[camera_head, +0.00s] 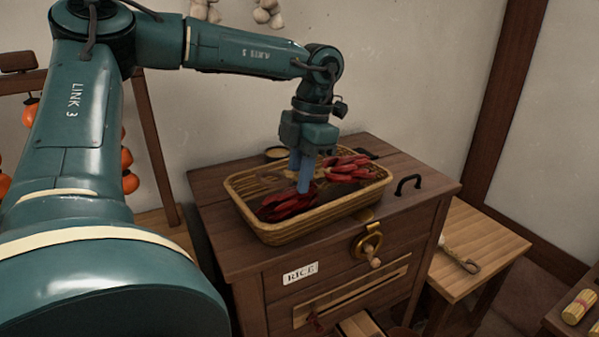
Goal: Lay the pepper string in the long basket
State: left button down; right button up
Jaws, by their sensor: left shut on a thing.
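The long basket (305,232) is a shallow woven oval tray on top of the wooden cabinet. Red peppers lie inside it in two groups: a darker bunch (284,206) at the near left and a brighter bunch (352,168) at the far right. My left gripper (303,186) points down into the basket between them, its blue fingers shut on the pepper string at the darker bunch. The fingertips and the exact grip are partly hidden. I cannot tell whether the two bunches are joined. My right gripper is not in view.
The wooden cabinet (230,224) has a black handle (408,184), a brass ring with a knob (368,243) and a RICE label (300,273). A lower wooden bench (480,235) stands to its right. Orange fruits (126,158) hang at the left. A tied bundle (578,306) lies at the lower right.

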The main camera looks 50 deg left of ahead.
pick_arm(q)
jog(key=c, duration=0.6)
grip_release()
dwell(0.5)
dwell(0.4)
